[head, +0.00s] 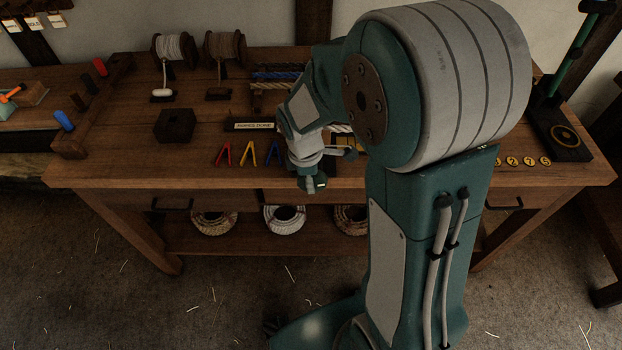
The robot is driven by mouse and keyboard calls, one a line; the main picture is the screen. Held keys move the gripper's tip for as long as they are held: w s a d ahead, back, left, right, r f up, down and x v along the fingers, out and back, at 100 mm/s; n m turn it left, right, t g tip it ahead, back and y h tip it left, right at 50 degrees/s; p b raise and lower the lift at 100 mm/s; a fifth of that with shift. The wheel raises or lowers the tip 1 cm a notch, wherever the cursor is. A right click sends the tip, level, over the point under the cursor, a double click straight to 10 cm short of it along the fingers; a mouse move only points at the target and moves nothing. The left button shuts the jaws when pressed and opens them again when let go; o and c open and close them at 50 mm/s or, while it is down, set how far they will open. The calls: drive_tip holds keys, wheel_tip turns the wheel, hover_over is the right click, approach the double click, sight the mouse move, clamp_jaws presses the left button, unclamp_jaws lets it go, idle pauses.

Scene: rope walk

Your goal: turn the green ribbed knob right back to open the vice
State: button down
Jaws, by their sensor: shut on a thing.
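My arm covers most of that spot. I cannot make out the green ribbed knob or the vice, so how far the knob is turned and whether the jaws are apart do not show.
The wooden workbench (110,165) holds two spools (174,50) (224,50), a black block (174,125), a sign (252,125) and red, yellow and blue V-shaped pieces (247,153). Rope coils (285,218) lie on the shelf below. A dark stand (560,130) is at right.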

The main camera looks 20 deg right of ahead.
drive_tip(key=shift+w+r, duration=0.1)
drive_tip(key=shift+w, duration=0.1)
drive_tip(key=shift+c, duration=2.2)
unclamp_jaws()
drive_tip(key=shift+a, duration=0.2)
drive_tip(key=shift+s, duration=0.1)
drive_tip(key=r, duration=0.7)
drive_tip(key=a+r, duration=0.1)
drive_tip(key=r, duration=0.3)
drive_tip(key=shift+w+a+r, duration=0.1)
drive_tip(key=shift+w+r, duration=0.15)
drive_tip(key=shift+r, duration=0.1)
